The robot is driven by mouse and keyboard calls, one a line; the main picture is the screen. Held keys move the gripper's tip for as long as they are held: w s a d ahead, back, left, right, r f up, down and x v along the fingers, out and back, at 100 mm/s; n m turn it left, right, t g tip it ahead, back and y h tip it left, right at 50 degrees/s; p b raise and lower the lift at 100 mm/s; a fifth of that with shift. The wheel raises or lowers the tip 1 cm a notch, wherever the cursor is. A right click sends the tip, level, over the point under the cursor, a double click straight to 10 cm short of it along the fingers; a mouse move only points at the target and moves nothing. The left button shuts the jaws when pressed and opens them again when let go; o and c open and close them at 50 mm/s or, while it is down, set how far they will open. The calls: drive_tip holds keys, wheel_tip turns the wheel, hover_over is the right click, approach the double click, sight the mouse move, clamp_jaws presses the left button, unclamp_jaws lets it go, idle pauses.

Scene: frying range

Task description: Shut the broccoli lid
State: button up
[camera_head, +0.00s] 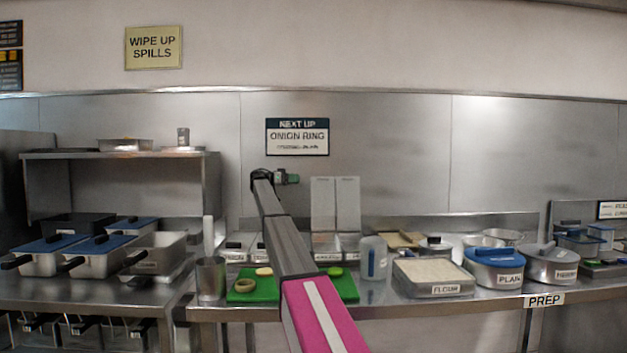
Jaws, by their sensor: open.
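Two tall pale lids stand upright side by side at the back of the prep counter, a left lid (323,204) and a right lid (348,204). They rise from low metal bins (325,244) behind the green board. The small bin labels are too blurred to read, so I cannot tell which lid is the broccoli one. Two more bins (236,246) to the left appear covered, partly hidden by my arm. My gripper (293,179) is up in front of the wall, left of the upright lids and apart from them. It is small in view, open and empty.
A green board (246,287) with cut food lies in front of the bins. A clear bottle (373,258), a flour tub (433,278) and a blue-lidded pot (493,264) stand to the right. A metal cup (211,279) stands left.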

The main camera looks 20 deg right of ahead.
sight(318, 178)
drive_tip(key=x, duration=1)
drive_tip(key=shift+w+d, duration=0.1)
drive_tip(key=shift+d, duration=0.3)
clamp_jaws()
